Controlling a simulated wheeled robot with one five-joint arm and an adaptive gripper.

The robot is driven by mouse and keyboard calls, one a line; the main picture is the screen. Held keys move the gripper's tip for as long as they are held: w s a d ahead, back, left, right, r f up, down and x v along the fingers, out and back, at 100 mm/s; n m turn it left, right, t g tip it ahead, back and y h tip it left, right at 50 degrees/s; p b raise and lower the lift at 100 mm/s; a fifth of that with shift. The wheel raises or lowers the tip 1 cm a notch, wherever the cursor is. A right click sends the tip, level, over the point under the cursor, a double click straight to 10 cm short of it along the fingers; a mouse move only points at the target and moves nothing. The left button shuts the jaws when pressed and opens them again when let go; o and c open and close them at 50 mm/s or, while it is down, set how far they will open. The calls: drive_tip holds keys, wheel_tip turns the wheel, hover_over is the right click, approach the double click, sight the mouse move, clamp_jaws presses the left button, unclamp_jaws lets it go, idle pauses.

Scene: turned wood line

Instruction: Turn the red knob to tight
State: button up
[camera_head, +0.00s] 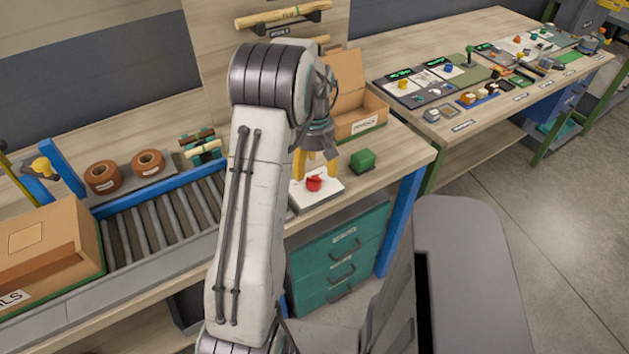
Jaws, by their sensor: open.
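The red knob (314,184) sits on a white square plate (326,197) on the wooden bench, right of the roller conveyor. My gripper (315,172), with yellow fingers, points down directly above the knob. The fingers are open and close over the knob's top; I cannot tell whether they touch it. Part of the knob is hidden behind the fingers, and any marks for tight are too small to read.
A green block (362,160) stands just right of the plate. An open cardboard box (367,113) stands behind it. The roller conveyor (150,222) and a closed carton (45,250) are at left. A second bench (440,140) with several small parts is at right.

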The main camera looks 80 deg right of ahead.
sight(314, 179)
drive_tip(key=shift+f, duration=2.75)
drive_tip(key=shift+a+f, duration=0.1)
drive_tip(key=c, duration=1.2)
